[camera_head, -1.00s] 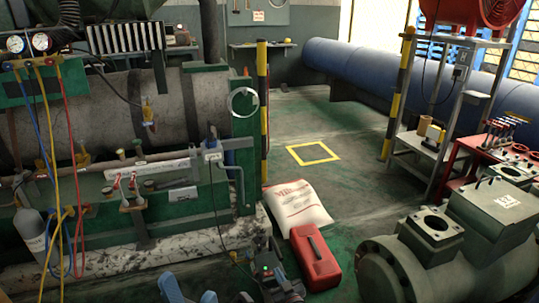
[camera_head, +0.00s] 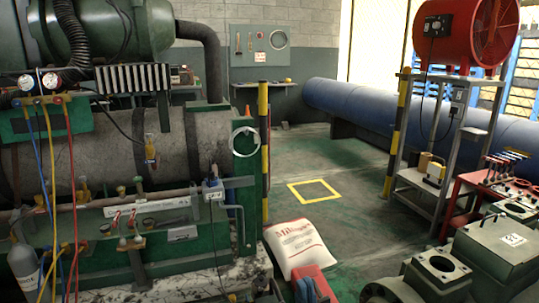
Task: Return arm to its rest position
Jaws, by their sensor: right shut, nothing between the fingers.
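My right gripper (camera_head: 309,291) shows only as blue-grey fingers at the bottom edge of the head view. They are close together, shut and empty, and appear in front of a red case (camera_head: 328,285) on the floor. The rest of that arm is below the frame. My left gripper is not in view. The chiller with its grey cylinder (camera_head: 92,150) fills the left side. A gauge manifold with two round dials (camera_head: 38,82) hangs there, with blue, yellow and red hoses running down.
A white sack (camera_head: 296,243) lies beyond the red case. A green-grey compressor (camera_head: 490,255) stands at bottom right, near a red tool cart (camera_head: 452,207) and a metal rack (camera_head: 415,185). Floor around the yellow square (camera_head: 315,191) is clear.

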